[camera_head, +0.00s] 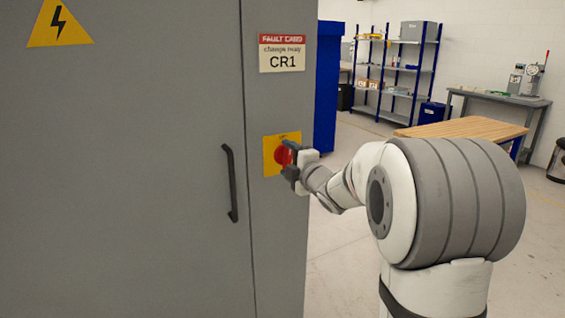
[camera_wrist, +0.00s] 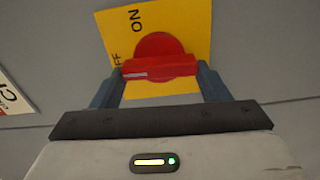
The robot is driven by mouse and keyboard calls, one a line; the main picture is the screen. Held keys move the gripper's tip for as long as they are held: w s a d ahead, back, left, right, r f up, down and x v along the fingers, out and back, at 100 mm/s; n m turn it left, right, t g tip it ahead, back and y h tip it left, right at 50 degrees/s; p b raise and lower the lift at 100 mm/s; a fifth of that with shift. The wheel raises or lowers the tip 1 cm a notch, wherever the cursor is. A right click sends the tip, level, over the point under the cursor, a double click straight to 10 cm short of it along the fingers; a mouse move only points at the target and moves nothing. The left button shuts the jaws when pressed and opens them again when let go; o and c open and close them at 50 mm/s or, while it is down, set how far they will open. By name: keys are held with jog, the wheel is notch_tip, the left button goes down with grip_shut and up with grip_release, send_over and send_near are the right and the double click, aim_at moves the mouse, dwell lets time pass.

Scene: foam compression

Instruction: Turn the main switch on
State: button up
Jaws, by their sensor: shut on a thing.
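The main switch (camera_head: 281,155) is a red rotary knob on a yellow plate (camera_head: 269,165), on the grey cabinet's narrow right front panel. In the wrist view the red knob (camera_wrist: 158,62) sits on the yellow plate (camera_wrist: 185,25), which reads "ON" and partly "OFF". The knob's handle bar with a white line lies across the picture, the line at its left end, on the side of "OFF". My gripper (camera_head: 290,165) is at the switch, its fingers on either side of the bar. In the wrist view my gripper (camera_wrist: 160,75) is shut on the bar's two ends.
The grey cabinet (camera_head: 130,200) fills the left, with a black door handle (camera_head: 230,183) beside the switch. A wooden-topped table (camera_head: 465,130) and shelves (camera_head: 398,65) stand behind my arm.

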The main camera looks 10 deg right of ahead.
jog(key=m, duration=0.4)
jog(key=shift+d, duration=0.4)
jog(key=m, duration=0.4)
jog(key=shift+f+m, duration=0.15)
jog(key=shift+m, duration=0.25)
jog(key=m+p, duration=0.1)
jog(key=m, duration=0.3)
jog(key=shift+f+m+p, duration=0.15)
jog(key=shift+m+p, duration=0.8)
jog(key=shift+m, duration=1.35)
jog(key=o, duration=0.9)
jog(key=shift+a, duration=0.1)
jog(key=shift+o, duration=0.4)
jog(key=shift+r, duration=0.2)
